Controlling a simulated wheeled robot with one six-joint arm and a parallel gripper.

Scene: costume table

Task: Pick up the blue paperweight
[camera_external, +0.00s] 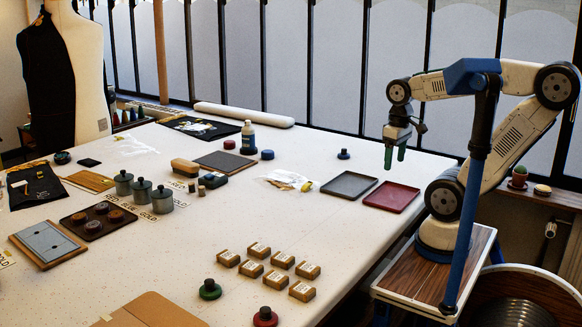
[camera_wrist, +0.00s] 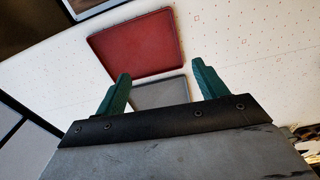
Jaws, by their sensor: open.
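The blue paperweight (camera_external: 343,154), a small dark blue disc with a knob on top, stands upright on the white table near its far edge, beyond the grey tray. It does not show in the wrist view. My gripper (camera_external: 394,158) has green fingers and hangs pointing down above the table's right side, to the right of the paperweight and apart from it. In the wrist view my gripper (camera_wrist: 161,69) is open, with nothing between its fingers.
A grey tray (camera_external: 349,185) and a red tray (camera_external: 391,196) lie near the table's right edge. A green paperweight (camera_external: 210,290) and a red paperweight (camera_external: 265,317) stand at the front, near several small brown boxes (camera_external: 258,250). The table around the blue paperweight is clear.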

